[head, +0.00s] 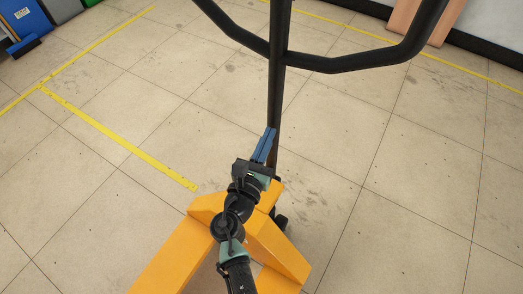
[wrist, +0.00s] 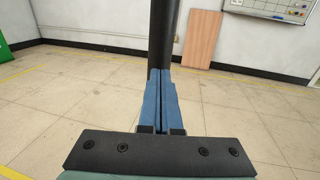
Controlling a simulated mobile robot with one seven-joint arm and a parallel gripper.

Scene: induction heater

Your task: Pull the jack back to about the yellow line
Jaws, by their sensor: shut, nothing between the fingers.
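The pallet jack has a yellow-orange body (head: 183,252) at the bottom of the head view. Its black upright pole and looped handle (head: 277,70) rise from the body. My gripper (head: 268,134) is shut, with its blue fingers together and nothing between them. The fingertips are right at the pole, in front of it in the wrist view (wrist: 161,75); I cannot tell if they touch it. The pole (wrist: 163,35) runs up from just behind the fingertips. A yellow line (head: 120,140) lies on the floor left of the jack.
More yellow lines cross the tiled floor (head: 340,130), at the upper left and along the back. Blue and green bins (head: 25,18) stand at the far left. The floor around the jack is clear.

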